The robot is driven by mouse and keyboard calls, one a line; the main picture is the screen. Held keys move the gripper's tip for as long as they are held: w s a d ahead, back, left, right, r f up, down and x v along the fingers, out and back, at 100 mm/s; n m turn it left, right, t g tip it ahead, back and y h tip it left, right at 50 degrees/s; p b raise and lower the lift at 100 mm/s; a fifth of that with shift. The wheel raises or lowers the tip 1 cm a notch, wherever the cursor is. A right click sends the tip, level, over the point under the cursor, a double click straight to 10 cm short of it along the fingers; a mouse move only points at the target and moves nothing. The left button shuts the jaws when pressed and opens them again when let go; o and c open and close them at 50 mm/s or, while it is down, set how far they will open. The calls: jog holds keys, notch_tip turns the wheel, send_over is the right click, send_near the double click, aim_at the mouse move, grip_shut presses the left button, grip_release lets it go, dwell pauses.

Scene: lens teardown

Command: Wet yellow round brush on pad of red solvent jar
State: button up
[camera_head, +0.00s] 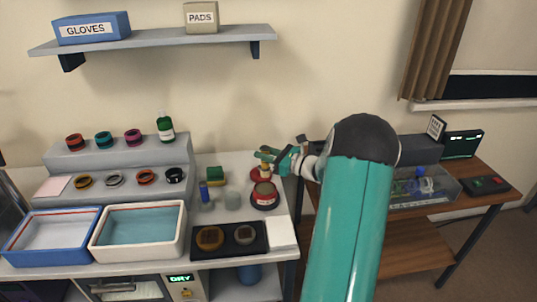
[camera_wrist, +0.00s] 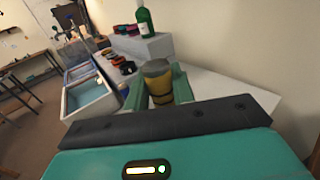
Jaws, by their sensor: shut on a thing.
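My gripper (camera_head: 268,157) is at the right end of the white bench, shut on the yellow round brush. In the wrist view the brush (camera_wrist: 158,86) shows as a thick yellow and dark grey body between the two green fingers; its bristles are hidden there. In the head view a small yellow part of the brush (camera_head: 265,166) shows just below the fingers. The red solvent jar (camera_head: 264,197), with a pale label and a tan and dark top, stands just below and in front of the gripper. Another red round piece (camera_head: 259,175) sits behind it, directly under the brush; whether they touch is unclear.
A green block (camera_head: 215,174), a blue bottle (camera_head: 204,192) and a pale grey cup (camera_head: 232,200) stand left of the jar. A black tray (camera_head: 200,250) with two round parts lies in front. A stepped rack (camera_head: 60,160) with lens rings and a green bottle (camera_head: 165,128) stands left.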

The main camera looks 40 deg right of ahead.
aim_at(265, 169)
jog(key=shift+w+f, duration=0.3)
jog(key=shift+f, duration=0.4)
jog(key=shift+s+f, duration=0.15)
jog(key=shift+f, duration=2.05)
jog(key=shift+f, duration=0.55)
jog(key=shift+r, duration=3.55)
